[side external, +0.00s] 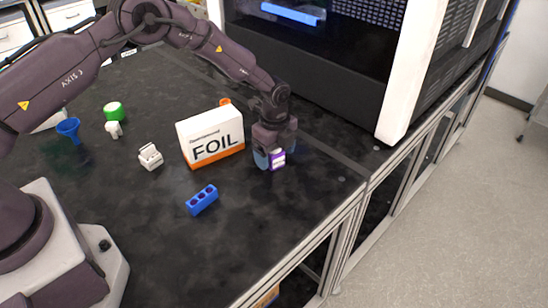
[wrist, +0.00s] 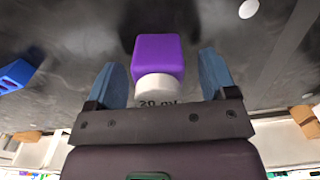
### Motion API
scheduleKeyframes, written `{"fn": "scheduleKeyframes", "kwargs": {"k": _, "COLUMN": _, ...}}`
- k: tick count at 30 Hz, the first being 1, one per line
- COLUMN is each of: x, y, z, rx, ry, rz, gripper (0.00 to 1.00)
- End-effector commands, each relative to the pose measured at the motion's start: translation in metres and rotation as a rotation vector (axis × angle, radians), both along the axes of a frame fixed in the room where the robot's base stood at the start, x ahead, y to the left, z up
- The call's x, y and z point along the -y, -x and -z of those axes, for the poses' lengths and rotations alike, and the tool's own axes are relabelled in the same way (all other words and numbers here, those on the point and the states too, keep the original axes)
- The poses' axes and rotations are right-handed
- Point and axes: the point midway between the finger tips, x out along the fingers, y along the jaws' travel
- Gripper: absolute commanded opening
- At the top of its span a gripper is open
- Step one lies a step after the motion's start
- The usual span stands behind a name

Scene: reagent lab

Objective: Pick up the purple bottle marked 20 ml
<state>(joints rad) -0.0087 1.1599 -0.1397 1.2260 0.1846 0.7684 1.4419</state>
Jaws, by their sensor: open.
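The purple bottle (side external: 278,160) stands on the black table to the right of the foil box, partly hidden by a finger. In the wrist view the purple bottle (wrist: 158,58) has a white part with the text "20 ml" and lies between the two blue fingers. My gripper (side external: 268,160) is low at the table, around the bottle. In the wrist view my gripper (wrist: 162,80) is open, with a gap visible on each side of the bottle.
A white and orange FOIL box (side external: 211,137) stands close to the left of my gripper. A blue rack (side external: 202,200), a white item (side external: 150,157), a green roll (side external: 114,111) and a blue funnel (side external: 68,128) are further left. A large machine (side external: 320,75) stands behind. The table's front right is clear.

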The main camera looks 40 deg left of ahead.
Motion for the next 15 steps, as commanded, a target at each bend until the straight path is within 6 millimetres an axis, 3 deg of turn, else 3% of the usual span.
{"fn": "scheduleKeyframes", "kwargs": {"k": 8, "x": 0.0, "y": -0.0002, "z": 0.0029, "rx": 0.001, "ry": 0.0, "rz": 0.0, "gripper": 0.76}}
{"fn": "scheduleKeyframes", "kwargs": {"k": 15, "x": 0.0001, "y": -0.0002, "z": 0.0027, "rx": 0.001, "ry": 0.0, "rz": 0.0, "gripper": 0.21}}
